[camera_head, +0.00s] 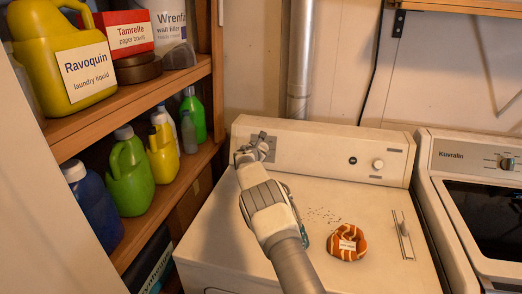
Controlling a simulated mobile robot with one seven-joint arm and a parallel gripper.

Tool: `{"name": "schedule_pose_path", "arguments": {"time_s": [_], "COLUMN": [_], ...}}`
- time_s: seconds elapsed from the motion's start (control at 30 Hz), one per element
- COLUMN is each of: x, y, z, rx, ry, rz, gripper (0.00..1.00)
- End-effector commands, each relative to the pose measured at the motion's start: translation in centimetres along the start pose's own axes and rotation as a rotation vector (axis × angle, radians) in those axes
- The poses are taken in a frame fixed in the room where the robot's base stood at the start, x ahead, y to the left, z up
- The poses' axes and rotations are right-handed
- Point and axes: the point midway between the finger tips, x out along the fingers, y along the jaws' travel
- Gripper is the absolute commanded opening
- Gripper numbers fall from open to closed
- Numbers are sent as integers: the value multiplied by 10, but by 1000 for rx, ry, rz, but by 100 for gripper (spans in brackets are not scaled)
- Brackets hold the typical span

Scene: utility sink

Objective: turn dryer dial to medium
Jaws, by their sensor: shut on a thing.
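The white dryer (225,235) stands in the middle, with a raised control panel (318,142) along its back. A grey square plate (270,139) is at the panel's left end, where the dryer dial sits. My gripper (255,151) is at this plate, shut on the dial. The gripper hides most of the dial, so its pointer and setting cannot be read. A round white knob (378,164) and a small dark button (353,160) are farther right on the panel, clear of the gripper.
An orange striped item (347,242) with a label lies on the dryer top near my arm. A second machine (450,200) stands close at the right. Wooden shelves (180,85) with bottles, including a yellow jug (65,60), flank the left. A metal duct (300,60) rises behind.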

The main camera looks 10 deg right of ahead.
Motion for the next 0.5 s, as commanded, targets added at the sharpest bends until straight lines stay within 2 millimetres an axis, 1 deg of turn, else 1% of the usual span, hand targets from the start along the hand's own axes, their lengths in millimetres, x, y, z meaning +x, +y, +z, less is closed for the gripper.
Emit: {"name": "schedule_pose_path", "arguments": {"time_s": [0.03,0.1,0.27,0.5], "x": [0,0,1,2], "y": [0,0,-1,-3], "z": [0,0,-2,-4], "rx": [0,0,21,160], "ry": [0,0,-1,-2], "rz": [0,-1,-1,-2], "gripper": [22,10,10,10]}}
